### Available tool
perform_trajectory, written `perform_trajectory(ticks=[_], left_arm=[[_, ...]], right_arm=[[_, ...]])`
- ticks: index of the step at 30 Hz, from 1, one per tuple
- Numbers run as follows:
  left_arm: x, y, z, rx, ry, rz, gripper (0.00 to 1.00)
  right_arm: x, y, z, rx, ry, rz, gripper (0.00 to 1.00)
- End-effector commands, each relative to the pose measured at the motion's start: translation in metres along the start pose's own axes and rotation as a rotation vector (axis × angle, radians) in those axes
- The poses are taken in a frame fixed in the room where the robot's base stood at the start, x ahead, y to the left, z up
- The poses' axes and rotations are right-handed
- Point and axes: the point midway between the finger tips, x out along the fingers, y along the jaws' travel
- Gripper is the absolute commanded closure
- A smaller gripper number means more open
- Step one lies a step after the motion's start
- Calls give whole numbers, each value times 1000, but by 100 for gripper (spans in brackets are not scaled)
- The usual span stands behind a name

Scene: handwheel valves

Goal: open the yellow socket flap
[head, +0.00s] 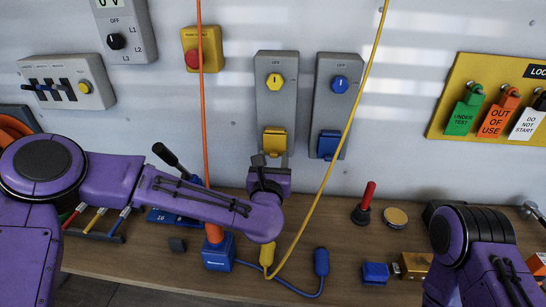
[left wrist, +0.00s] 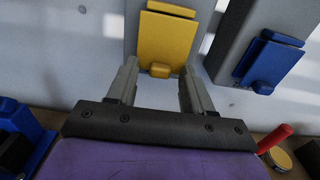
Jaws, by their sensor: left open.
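The yellow socket flap (head: 275,140) sits on the lower part of a grey wall box with a yellow knob (head: 275,81). It also shows in the left wrist view (left wrist: 165,38), lying flat against its box with a small lip at its lower edge. It looks closed. My left gripper (head: 268,160) is just below the flap in the head view. In the left wrist view its two fingers (left wrist: 157,85) are apart and empty, one on each side below the flap's lip. My right arm (head: 470,240) shows at the lower right; its gripper is not visible.
A blue socket flap (head: 328,145) is on the box just to the right. An orange cable (head: 201,100) and a yellow cable (head: 345,135) hang on either side of my left gripper. The wooden bench (head: 340,270) holds a red-handled tool (head: 367,195) and blue parts.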

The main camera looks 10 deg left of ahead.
Motion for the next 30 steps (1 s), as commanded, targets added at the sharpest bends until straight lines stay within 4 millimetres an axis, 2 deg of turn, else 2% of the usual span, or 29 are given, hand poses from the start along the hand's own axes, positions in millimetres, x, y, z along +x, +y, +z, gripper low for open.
perform_trajectory(ticks=[4,5,9,10,20,30], left_arm=[[0,0,0,0,0,0,49],[0,0,0,0,0,1,52],[0,0,0,0,0,0,98],[0,0,0,0,0,0,100],[-3,0,5,-1,41,0,100],[-15,1,19,-3,261,0,100]], right_arm=[[0,0,0,0,0,0,57],[0,0,0,0,0,0,57],[0,0,0,0,0,0,57],[0,0,0,0,0,0,57],[-9,1,-4,0,0,0,57],[-50,4,-21,0,0,0,57]])
